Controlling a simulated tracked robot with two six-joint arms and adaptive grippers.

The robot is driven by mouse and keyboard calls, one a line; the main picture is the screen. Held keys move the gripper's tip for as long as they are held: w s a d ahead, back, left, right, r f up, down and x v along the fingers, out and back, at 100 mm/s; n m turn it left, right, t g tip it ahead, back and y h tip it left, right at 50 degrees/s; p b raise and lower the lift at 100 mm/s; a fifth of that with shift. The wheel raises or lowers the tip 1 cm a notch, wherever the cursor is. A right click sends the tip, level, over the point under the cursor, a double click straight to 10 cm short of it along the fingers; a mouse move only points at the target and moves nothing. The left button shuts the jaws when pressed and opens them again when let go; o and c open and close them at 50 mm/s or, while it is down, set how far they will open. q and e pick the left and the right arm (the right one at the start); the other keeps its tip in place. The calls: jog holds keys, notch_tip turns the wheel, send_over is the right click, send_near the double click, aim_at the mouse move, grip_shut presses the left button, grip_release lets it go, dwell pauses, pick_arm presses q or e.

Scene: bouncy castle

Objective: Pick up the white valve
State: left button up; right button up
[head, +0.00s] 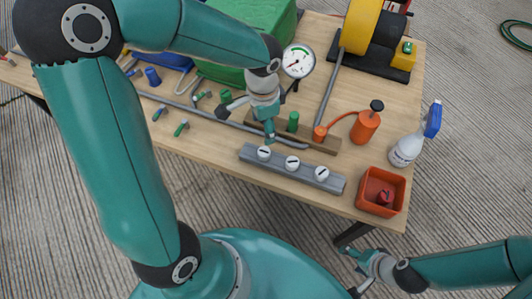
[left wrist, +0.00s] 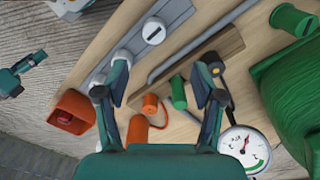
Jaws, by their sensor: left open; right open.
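Three round white knobs with dark slots sit in a row on a grey bar (head: 335,184) near the bench's front edge: a left white valve (head: 264,153), a middle one (head: 292,162) and a right one (head: 321,173). One white valve (left wrist: 153,31) shows clearly in the left wrist view; the others are partly hidden by a finger. My left gripper (head: 250,124) is open and empty above the bench, just behind the left valve, with one fingertip close to it in the picture. My right gripper (head: 350,271) is open and empty, off the bench's front right.
Behind the bar is a brown wooden block (head: 328,143) with green and orange plugs. An orange bottle (head: 365,127), a spray bottle (head: 407,148) and an orange bin (head: 367,204) holding a red item stand right.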

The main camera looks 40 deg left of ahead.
aim_at(264, 151)
pick_arm(q)
notch_tip(264, 151, down, 7)
jog(key=shift+r+b, duration=0.15)
jog(key=shift+b, duration=0.3)
jog(key=f, duration=0.3)
jog(key=f+b, duration=0.1)
jog(key=shift+s+d+f, duration=0.3)
jog(key=shift+s+f, duration=0.05)
jog(key=shift+s, duration=0.05)
jog(key=shift+f, duration=0.3)
jog(key=c, duration=1.1)
jog(key=shift+r, duration=0.1)
